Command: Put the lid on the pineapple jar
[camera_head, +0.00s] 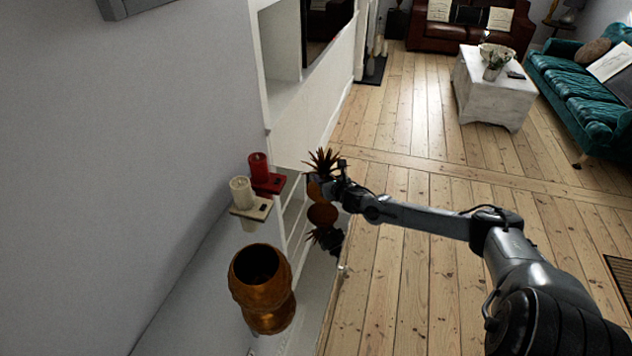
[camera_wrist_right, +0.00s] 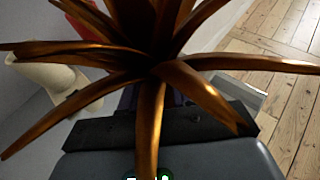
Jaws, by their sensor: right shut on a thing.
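The pineapple jar (camera_head: 262,290) is a copper-brown, bulging vessel standing upright on the glossy white surface by the wall. Its top is open and its inside looks dark. The lid (camera_head: 323,161) has a crown of spiky leaves. My right gripper (camera_head: 328,187) is shut on the lid and holds it in the air, beyond and to the right of the jar, apart from it. In the right wrist view the lid's bronze leaves (camera_wrist_right: 160,75) fill much of the picture and hide most of the fingers. My left gripper is not in view.
The grey wall borders the left. A white shelf unit (camera_head: 283,95) rises behind. Open floorboards lie to the right.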

